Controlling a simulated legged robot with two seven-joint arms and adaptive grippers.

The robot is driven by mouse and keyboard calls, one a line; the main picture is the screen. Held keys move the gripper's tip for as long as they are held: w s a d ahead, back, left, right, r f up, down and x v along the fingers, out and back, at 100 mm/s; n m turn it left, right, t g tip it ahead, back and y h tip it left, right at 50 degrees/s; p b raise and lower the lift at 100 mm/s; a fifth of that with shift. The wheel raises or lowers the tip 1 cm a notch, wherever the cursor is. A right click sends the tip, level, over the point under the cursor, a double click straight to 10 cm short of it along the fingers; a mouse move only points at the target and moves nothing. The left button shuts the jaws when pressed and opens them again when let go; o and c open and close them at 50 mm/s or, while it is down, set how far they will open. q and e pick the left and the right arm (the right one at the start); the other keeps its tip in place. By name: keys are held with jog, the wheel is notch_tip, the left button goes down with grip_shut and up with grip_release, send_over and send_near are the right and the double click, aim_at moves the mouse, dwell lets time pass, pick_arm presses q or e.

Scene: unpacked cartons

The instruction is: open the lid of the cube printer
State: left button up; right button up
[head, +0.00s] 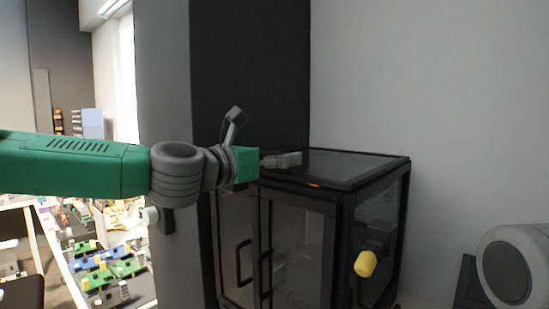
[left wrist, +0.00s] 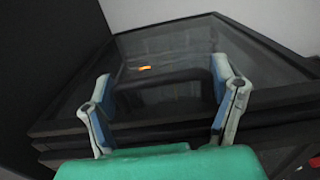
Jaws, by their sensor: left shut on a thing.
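The cube printer (head: 300,240) is a black-framed box with glazed sides, standing against the dark column and light wall. Its lid (head: 350,163) is a dark glassy panel in a black frame, lying about flat on top. The lid also fills much of the left wrist view (left wrist: 170,50). My left gripper (head: 290,160) is at the lid's left front part, low over it. In the left wrist view its two fingers (left wrist: 162,75) stand apart with a dark bar of the lid between them, and it is shut on this. My right gripper is not in view.
Two dark handles (head: 243,263) are on the printer's front doors. A yellow knob-like piece (head: 365,263) shows by its right side. A grey column (head: 165,90) stands left of the printer. Shelves and clutter (head: 100,265) lie beyond at left. The air above the lid is clear.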

pick_arm(q)
jog(key=r+p, duration=0.2)
jog(key=r, duration=0.2)
jog(key=w+d+r+p, duration=0.1)
jog(key=r+p, duration=0.1)
jog(key=r, duration=0.2)
jog(key=w+r+p, duration=0.1)
jog(key=r+p, duration=0.2)
jog(key=r, duration=0.2)
jog(key=shift+w+d, duration=0.15)
jog(key=shift+d, duration=0.1)
jog(key=w+d+r, duration=0.1)
jog(key=r, duration=0.1)
jog(key=w+d+r+p, duration=0.1)
jog(key=w+r, duration=0.1)
jog(key=r, duration=0.1)
jog(key=w+d+r+p, duration=0.1)
jog(key=r, duration=0.2)
jog(key=shift+w+d, duration=0.15)
jog(key=shift+w, duration=0.2)
jog(key=shift+c, duration=0.2)
jog(key=shift+f, duration=0.15)
